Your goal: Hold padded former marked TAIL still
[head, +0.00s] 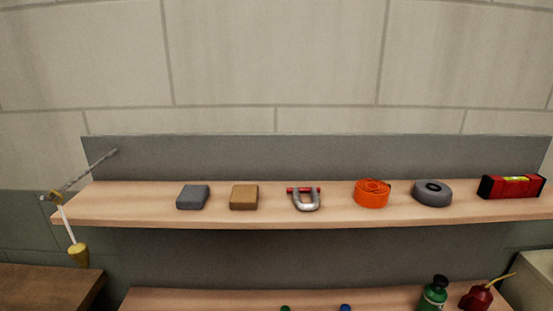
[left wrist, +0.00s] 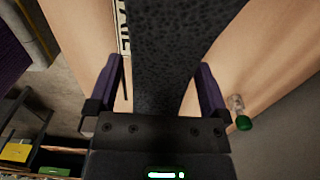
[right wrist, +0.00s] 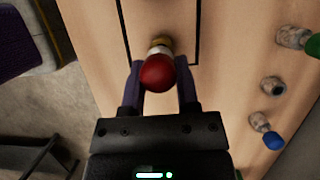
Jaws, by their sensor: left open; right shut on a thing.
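The padded former (left wrist: 165,45) is a dark, speckled block in the left wrist view. A pale label (left wrist: 123,25) beside its left edge shows letters that look like part of TAIL. My left gripper (left wrist: 162,75) is open, with one finger on each side of the former. I cannot tell whether the fingers touch it. In the right wrist view my right gripper (right wrist: 160,66) is shut on a red-knobbed thing (right wrist: 157,73) with a pale yellow collar, over a light wooden surface. Neither gripper shows in the head view.
Small bottle-like things with blue (right wrist: 273,140) and green (left wrist: 243,122) tops stand on the wood beside the grippers. In the head view a wall shelf (head: 330,216) holds two blocks, a shackle, an orange strap roll (head: 372,194), grey tape and a red level.

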